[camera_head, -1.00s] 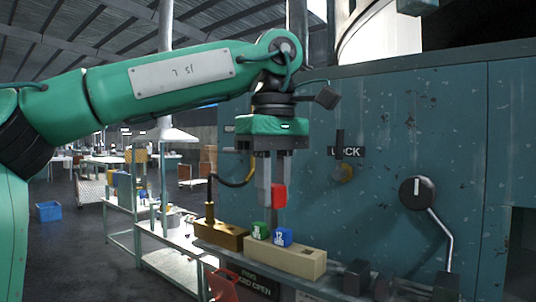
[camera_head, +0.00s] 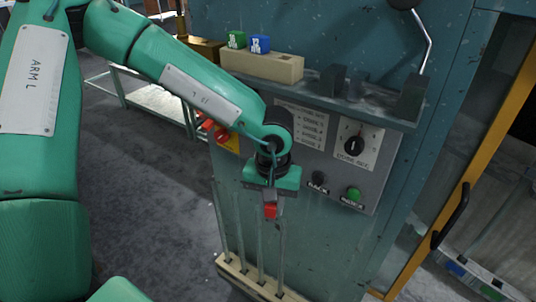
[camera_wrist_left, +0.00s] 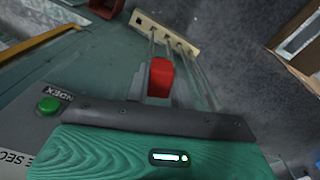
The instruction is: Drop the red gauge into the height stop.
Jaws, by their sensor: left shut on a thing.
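My left gripper (camera_head: 270,203) is shut on the red gauge (camera_head: 270,212), a small red block. It holds the gauge low in front of the machine, below the shelf and left of the panel buttons. The left wrist view also shows the red gauge (camera_wrist_left: 159,77) between the fingers. On the shelf, dark upright blocks (camera_head: 333,82) stand right of the beige gauge holder (camera_head: 275,68). I cannot tell for sure which part is the height stop. My right gripper is out of view.
A green gauge (camera_head: 236,40) and a blue gauge (camera_head: 260,44) sit in the holder. A control panel (camera_head: 330,150) has a knob and a green button (camera_head: 353,195). Thin glass tubes stand in a beige rack (camera_head: 236,272) below. A lever (camera_head: 428,45) rises at upper right.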

